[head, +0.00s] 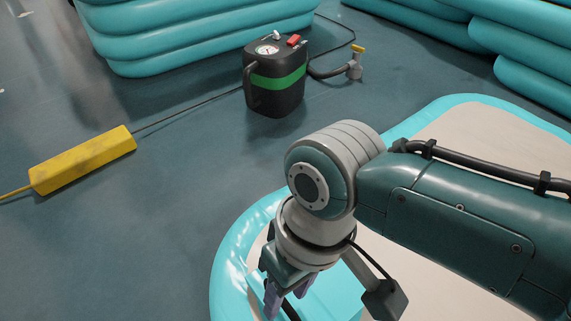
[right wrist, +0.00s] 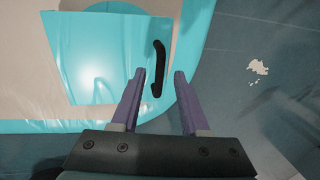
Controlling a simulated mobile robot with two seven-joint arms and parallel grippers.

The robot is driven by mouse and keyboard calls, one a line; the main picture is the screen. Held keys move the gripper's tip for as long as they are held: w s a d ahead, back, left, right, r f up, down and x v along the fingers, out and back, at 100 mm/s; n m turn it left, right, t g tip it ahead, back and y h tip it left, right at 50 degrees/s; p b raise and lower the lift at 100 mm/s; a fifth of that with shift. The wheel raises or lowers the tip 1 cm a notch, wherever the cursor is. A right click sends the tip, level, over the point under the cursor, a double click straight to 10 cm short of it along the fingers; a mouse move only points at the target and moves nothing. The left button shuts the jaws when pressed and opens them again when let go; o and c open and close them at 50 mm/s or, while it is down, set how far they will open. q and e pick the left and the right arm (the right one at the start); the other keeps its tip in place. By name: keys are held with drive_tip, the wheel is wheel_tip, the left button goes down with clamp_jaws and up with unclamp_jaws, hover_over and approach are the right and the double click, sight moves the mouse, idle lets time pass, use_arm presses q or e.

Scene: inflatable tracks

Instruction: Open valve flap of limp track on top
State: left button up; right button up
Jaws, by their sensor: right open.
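The limp track (head: 236,262) is a pale beige mat with a glossy turquoise edge, lying low under my right arm. In the right wrist view a turquoise square flap (right wrist: 100,50) lies on the track's beige top, seemingly flat. A black curved strap (right wrist: 158,68) sits at its right side. My right gripper (right wrist: 160,76) is open, with its purple fingers pointing at the strap. The strap's lower end shows between the fingertips, nearer the left one; I cannot tell whether they touch. In the head view the right gripper (head: 285,299) hangs over the track, partly hiding the flap.
A black pump (head: 275,85) with a green band and gauge stands behind, its hose ending in a nozzle (head: 354,68). A yellow box (head: 83,160) on a cable lies at left. Stacked turquoise tracks (head: 200,35) stand at the back. Floor at left is mostly clear.

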drive_tip(key=shift+f, duration=0.1)
clamp_jaws()
idle(0.3)
idle(1.1)
